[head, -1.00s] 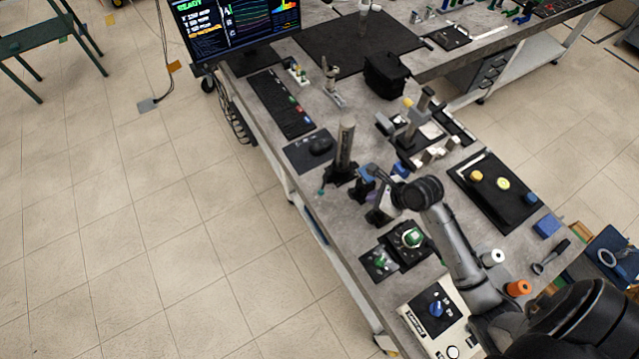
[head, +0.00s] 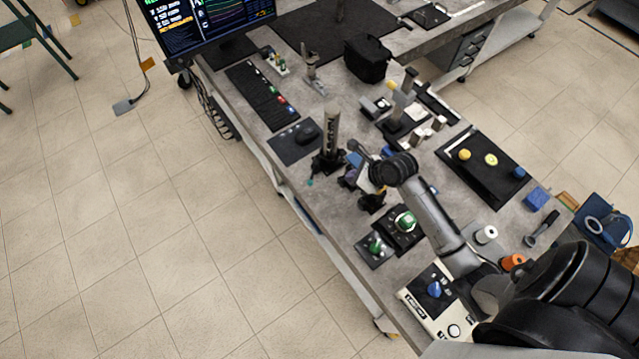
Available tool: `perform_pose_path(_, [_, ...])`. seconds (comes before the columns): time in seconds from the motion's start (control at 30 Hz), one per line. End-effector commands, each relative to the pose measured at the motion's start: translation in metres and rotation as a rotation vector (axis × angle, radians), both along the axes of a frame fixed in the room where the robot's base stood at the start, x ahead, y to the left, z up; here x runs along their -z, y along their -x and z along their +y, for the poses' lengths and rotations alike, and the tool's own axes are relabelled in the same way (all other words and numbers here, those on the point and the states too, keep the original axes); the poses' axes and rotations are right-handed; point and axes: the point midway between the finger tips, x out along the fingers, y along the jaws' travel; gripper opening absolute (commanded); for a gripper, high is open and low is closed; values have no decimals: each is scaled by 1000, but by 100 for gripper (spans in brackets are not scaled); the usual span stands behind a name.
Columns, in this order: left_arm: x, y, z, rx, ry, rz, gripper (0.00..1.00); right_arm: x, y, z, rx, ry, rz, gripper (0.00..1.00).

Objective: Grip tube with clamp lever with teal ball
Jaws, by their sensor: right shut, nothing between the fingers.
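A grey upright tube (head: 332,128) stands in a dark clamp base (head: 327,163) near the table's left edge. The clamp lever's small teal ball (head: 310,182) sticks out at the lower left of that base. My right gripper (head: 348,172) is just right of the base, low and shut, with nothing seen between its fingers. Its fingers are small and dark here, and I cannot tell whether they touch the base. My left gripper is not in view.
Knob boxes (head: 404,221) stand in front of my right gripper. Open floor lies left of the table.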

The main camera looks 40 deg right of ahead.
Motion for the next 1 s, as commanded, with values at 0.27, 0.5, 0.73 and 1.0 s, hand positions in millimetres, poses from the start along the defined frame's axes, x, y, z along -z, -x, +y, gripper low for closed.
perform_pose_path(0.27, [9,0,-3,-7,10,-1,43,48,-35,15,-1,0,1,0])
perform_pose_path(0.5, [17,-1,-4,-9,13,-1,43,85,-63,27,-1,0,1,0])
perform_pose_path(0.73, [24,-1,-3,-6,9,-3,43,112,-84,36,0,0,0,0])
perform_pose_path(1.0, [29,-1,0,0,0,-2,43,127,-96,41,0,0,-1,0])
